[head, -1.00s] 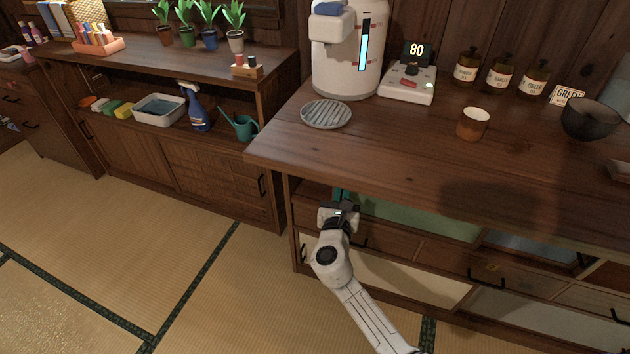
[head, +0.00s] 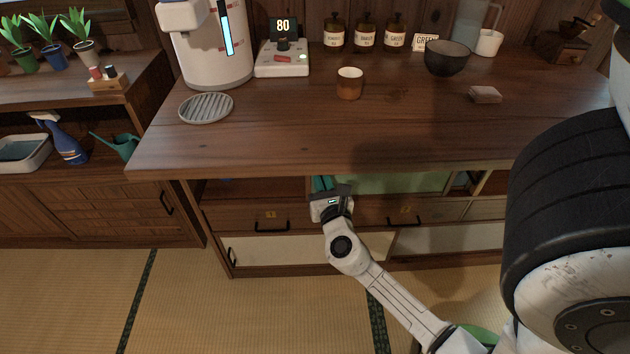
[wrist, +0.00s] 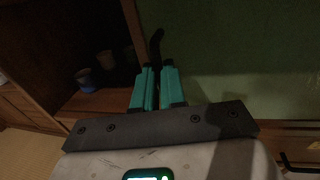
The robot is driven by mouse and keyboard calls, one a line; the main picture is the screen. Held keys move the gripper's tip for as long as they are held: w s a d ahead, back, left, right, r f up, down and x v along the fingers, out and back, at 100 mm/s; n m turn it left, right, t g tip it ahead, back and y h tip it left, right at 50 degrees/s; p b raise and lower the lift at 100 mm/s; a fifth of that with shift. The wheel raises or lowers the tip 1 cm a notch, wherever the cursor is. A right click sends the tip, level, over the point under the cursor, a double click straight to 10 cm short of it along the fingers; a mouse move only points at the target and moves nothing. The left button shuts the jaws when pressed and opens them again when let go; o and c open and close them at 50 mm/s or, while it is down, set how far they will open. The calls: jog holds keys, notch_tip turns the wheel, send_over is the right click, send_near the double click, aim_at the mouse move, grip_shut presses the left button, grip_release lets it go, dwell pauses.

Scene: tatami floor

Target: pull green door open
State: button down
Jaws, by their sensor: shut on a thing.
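The green door (head: 395,183) is a flat panel under the front edge of the wooden counter. It also fills the right of the wrist view (wrist: 245,55). My gripper (head: 322,184) is at the door's left edge. In the wrist view its teal fingers (wrist: 157,88) are closed together on a dark upright handle (wrist: 156,45), whose top sticks out above the tips. Left of the door, beyond a wooden upright, the compartment is open and dark, with small cups (wrist: 86,78) on its shelf.
Drawers with black handles (head: 405,213) lie just below the door. The counter top (head: 270,135) overhangs it and carries a brown cup (head: 349,84), a dark bowl (head: 446,58) and a white dispenser (head: 210,45). Tatami floor (head: 230,310) is clear at the lower left.

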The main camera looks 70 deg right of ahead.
jog(key=shift+f, duration=0.1)
jog(key=c, duration=1.2)
grip_release()
jog(key=shift+a, duration=0.1)
jog(key=p+v, duration=0.1)
jog(key=v, duration=0.9)
jog(key=shift+s+a, duration=0.25)
